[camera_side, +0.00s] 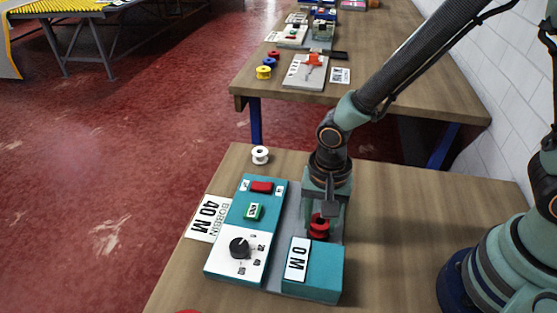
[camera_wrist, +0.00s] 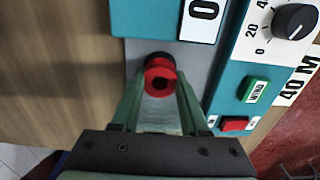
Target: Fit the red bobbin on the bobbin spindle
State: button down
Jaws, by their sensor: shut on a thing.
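The red bobbin (camera_side: 319,224) is between the fingers of my gripper (camera_side: 323,206), low over the grey plate of the winding machine. In the wrist view the red bobbin (camera_wrist: 160,78) shows its round end and dark centre hole, with the fingers of my gripper (camera_wrist: 160,92) on both sides. My gripper is shut on it. A dark round part (camera_wrist: 157,59) shows just beyond the bobbin, at its far edge. The bobbin spindle is not clearly visible, and I cannot tell whether the bobbin is around it or above it.
The teal machine has a control panel (camera_side: 239,220) with a black knob, green and red buttons, left of my gripper. A teal box marked "0 M" (camera_side: 313,277) stands close in front. A white bobbin (camera_side: 260,155) stands behind. The table (camera_side: 400,230) is clear to the right.

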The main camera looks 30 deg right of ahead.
jog(key=shift+f, duration=0.6)
jog(key=shift+c, duration=1.7)
grip_release()
notch_tip(320, 180, up, 12)
jog(key=shift+d+r, duration=0.1)
jog(key=d+r+n+t, duration=0.2)
jog(key=d+r+n, duration=0.2)
jog(key=d, duration=0.4)
jog(key=d+r+n+t, duration=0.3)
jog(key=d+r+n, duration=0.2)
jog(key=d, duration=0.4)
jog(key=shift+r+t, duration=0.3)
jog(key=shift+r, duration=0.6)
